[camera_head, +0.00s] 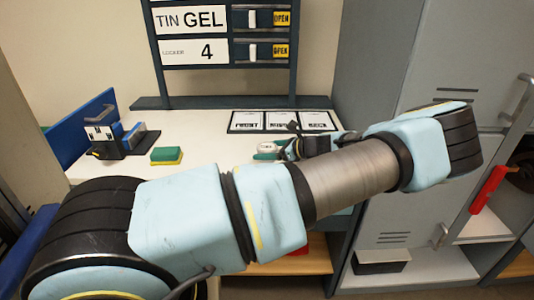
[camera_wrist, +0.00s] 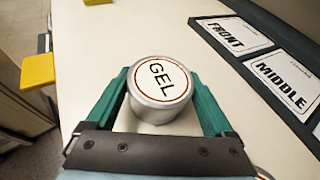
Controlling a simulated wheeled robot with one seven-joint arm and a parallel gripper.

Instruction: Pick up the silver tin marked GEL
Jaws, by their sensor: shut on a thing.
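The silver tin marked GEL (camera_wrist: 160,84) has a round white lid with black letters and a thin red ring. It sits between the green fingers of my gripper (camera_wrist: 161,95), which is shut on it. In the head view the tin (camera_head: 268,147) shows small beside my gripper (camera_head: 277,151), over the white bench top. My arm hides part of the bench there. I cannot tell whether the tin touches the bench.
Cards marked FRONT (camera_wrist: 238,35) and MIDDLE (camera_wrist: 287,81) lie right of the tin; a third lies beside them. A green-yellow sponge (camera_head: 166,155) and a dark holder (camera_head: 125,141) are at the left. A board (camera_head: 222,52) reads TIN GEL, LOCKER 4. Grey lockers (camera_head: 415,200) stand right.

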